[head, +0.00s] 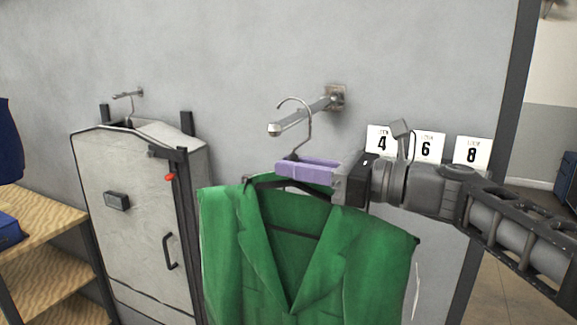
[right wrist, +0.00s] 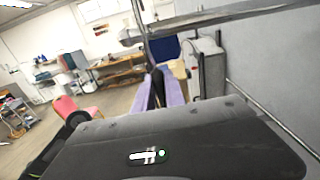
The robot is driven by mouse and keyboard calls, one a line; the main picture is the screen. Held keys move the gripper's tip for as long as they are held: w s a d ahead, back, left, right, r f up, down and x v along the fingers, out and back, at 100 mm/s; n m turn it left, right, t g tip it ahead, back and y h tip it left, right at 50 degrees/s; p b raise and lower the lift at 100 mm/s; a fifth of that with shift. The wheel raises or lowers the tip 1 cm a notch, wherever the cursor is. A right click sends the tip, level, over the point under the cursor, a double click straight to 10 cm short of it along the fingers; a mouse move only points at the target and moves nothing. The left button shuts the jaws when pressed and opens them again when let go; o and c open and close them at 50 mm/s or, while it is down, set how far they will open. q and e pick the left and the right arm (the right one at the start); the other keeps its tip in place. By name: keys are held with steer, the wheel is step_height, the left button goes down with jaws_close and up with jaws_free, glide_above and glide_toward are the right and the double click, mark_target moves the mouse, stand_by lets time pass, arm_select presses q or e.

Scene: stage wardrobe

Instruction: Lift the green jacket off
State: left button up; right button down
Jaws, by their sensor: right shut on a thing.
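The green jacket (head: 235,250) hangs on a dark hanger (head: 265,183) in front of the grey wall. The hanger's metal hook (head: 309,125) rises beside the wall peg (head: 300,117). Its curved top shows above the peg; whether it touches the peg I cannot tell. My right gripper (head: 300,170), with purple fingers, comes from the right and is shut on the hanger just under the hook. In the right wrist view the fingers (right wrist: 172,92) close around the dark hanger neck (right wrist: 157,88), with the peg (right wrist: 195,20) above. My left gripper is not in view.
A pale cabinet (head: 130,190) with a dark frame stands left of the jacket, under a second wall peg (head: 128,94). Wooden shelves (head: 40,222) are at far left. Number cards (head: 426,146) are on the wall behind my right arm. An opening lies at far right.

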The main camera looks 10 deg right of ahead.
steer(key=shift+v, duration=3.6)
steer(key=shift+s+d, duration=0.35)
steer(key=shift+d, duration=0.2)
steer(key=v, duration=0.7)
steer(key=shift+d+r+p, duration=0.1)
steer(key=shift+d+p, duration=0.05)
steer(key=shift+p, duration=0.2)
steer(key=p+v, duration=0.5)
steer(key=v, duration=1.4)
steer(key=shift+s+d, duration=0.2)
